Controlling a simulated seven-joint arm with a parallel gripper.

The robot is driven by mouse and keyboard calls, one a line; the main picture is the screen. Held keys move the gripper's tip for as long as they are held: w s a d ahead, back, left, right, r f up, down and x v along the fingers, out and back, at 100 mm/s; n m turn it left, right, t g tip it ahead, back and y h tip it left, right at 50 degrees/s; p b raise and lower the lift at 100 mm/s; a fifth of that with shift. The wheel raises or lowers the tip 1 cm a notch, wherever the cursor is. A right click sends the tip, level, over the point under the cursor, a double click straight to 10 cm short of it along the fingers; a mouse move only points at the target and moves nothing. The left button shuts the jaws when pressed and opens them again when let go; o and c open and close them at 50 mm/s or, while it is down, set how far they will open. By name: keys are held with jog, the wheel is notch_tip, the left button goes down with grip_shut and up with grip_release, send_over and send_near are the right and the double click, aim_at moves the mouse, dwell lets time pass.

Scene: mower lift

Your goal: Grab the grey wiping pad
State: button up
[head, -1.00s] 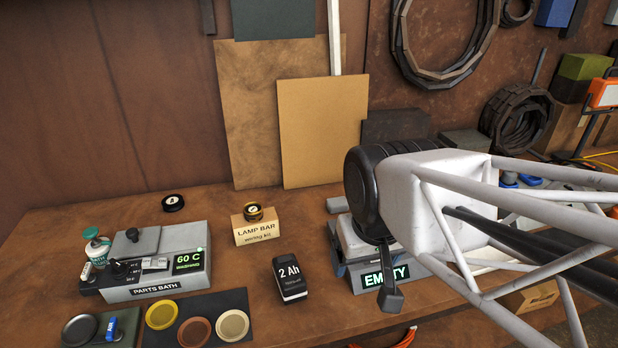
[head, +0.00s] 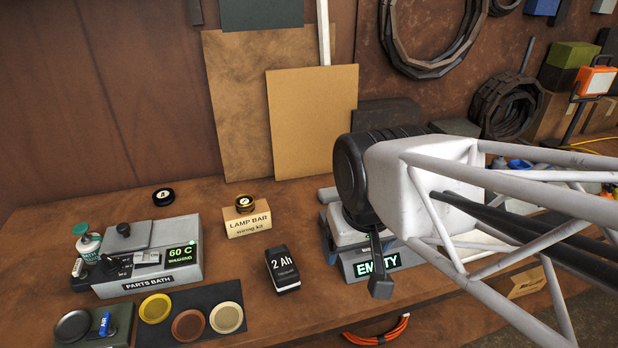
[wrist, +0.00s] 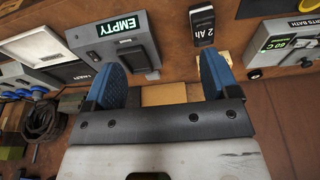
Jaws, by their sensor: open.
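I cannot make out a grey wiping pad for certain in either view. My gripper shows in the wrist view (wrist: 160,78) with its two blue fingers wide apart and nothing between them. In the head view my arm comes in from the right over the bench, and its wrist hangs above the grey unit with the EMPTY display (head: 377,265). My arm hides part of that unit and much of the bench to its right. In the wrist view the EMPTY unit (wrist: 125,45) shows beyond the left finger.
A 2 Ah battery (head: 283,270) stands left of the EMPTY unit. The lamp bar box (head: 247,222) is behind it. The parts bath (head: 150,262) stands left, with coloured discs on a dark mat (head: 236,293) in front. Boards lean on the back wall. Bare bench lies between these.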

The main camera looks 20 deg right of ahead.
jog(key=w, duration=0.1)
jog(key=m+g, duration=0.3)
jog(key=m, duration=1.5)
send_over(330, 191)
jog(key=f, duration=1.6)
jog(key=shift+s+a+f, duration=0.1)
jog(key=shift+s+f, duration=0.1)
jog(key=shift+f, duration=0.1)
jog(key=shift+w+f, duration=0.25)
jog(key=shift+f, duration=0.05)
jog(key=shift+f, duration=1.25)
jog(key=shift+f, duration=0.1)
